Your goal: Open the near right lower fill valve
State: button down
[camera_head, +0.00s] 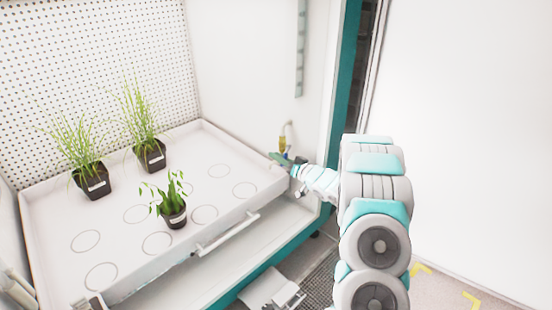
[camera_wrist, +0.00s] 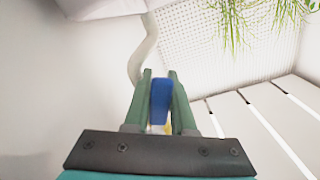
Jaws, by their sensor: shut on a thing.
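The fill valve shows in the head view as a small yellow fitting (camera_head: 283,144) low on the chamber's right wall, beside the tray's right corner. Its blue handle (camera_wrist: 160,101) stands between my gripper's two green fingers in the wrist view. My gripper (camera_head: 281,158) reaches in from the right, and it also shows in the wrist view (camera_wrist: 160,75). The fingers are shut on the blue handle. A bit of yellow shows below the handle, and the rest of the valve body is hidden behind the fingers. The handle's exact turn is hard to tell.
A white tray (camera_head: 252,209) with marked circles holds three potted plants, the nearest one leafy (camera_head: 173,205). A pale hose (camera_wrist: 147,51) rises behind the fingers. The wall stands close on the right, and a handle bar (camera_head: 228,233) runs along the tray front.

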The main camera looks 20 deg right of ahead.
jog(key=shift+w+d+f+n, duration=0.15)
jog(key=shift+d+f+n, duration=0.15)
jog(key=shift+n, duration=0.7)
jog(key=shift+d, duration=0.1)
jog(key=c, duration=0.7)
grip_release()
jog(key=shift+r, duration=0.1)
jog(key=shift+c, duration=0.2)
jog(key=v, duration=0.7)
jog(key=shift+s+d, duration=0.15)
jog(key=shift+s, duration=0.2)
jog(key=shift+c, duration=0.4)
